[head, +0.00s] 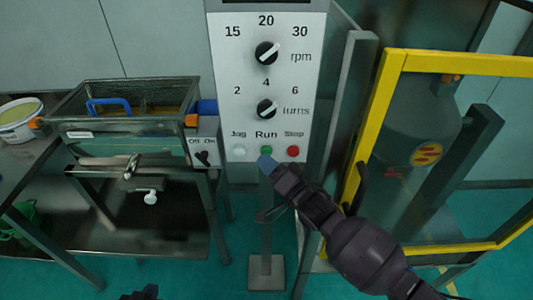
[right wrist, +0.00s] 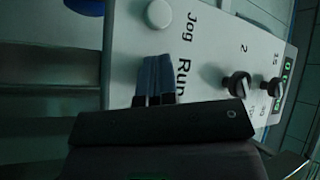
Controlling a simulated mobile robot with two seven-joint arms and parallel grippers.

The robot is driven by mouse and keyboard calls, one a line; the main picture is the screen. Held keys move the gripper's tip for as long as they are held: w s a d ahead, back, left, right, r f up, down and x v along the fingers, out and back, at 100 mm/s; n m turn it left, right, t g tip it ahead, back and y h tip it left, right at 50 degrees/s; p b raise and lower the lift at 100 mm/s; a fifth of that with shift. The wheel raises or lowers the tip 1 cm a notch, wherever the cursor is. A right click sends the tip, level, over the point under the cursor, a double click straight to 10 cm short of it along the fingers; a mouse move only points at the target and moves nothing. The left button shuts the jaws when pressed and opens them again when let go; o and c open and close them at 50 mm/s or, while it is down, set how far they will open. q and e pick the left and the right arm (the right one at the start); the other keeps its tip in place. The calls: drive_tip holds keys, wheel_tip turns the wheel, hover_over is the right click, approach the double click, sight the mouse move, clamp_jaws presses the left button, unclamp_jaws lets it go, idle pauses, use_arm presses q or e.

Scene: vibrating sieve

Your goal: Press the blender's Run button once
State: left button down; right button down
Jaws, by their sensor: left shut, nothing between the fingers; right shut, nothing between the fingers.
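The blender's control panel (head: 225,75) is light grey, with a white Jog button, a green Run button (head: 266,150) and a red Stop button (head: 293,151) in a row at its bottom. My right gripper (head: 266,163) is shut and empty, its blue fingertips just below the Run button in the head view. In the right wrist view the panel looks turned sideways. The shut fingers (right wrist: 154,80) there lie beside the "Run" label and hide the Run button. I cannot tell if they touch it. My left gripper (head: 140,293) barely shows at the bottom edge, shut and empty.
The white Jog button (head: 239,151) is close to the right fingers. Two black knobs, rpm (head: 266,53) and turns (head: 266,109), sit above. A yellow-framed guard (head: 372,130) stands on the right. A sieve machine (head: 125,130) with an Off/On switch stands on the left.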

drive_tip(key=shift+w+d+r+p, duration=0.1)
drive_tip(key=shift+w+r+p, duration=0.05)
drive_tip(key=shift+r+p, duration=0.2)
drive_tip(key=shift+f, duration=0.15)
idle(0.3)
drive_tip(key=shift+s+f+p, duration=0.15)
drive_tip(key=shift+s+p, duration=1.1)
drive_tip(key=shift+s, duration=1.55)
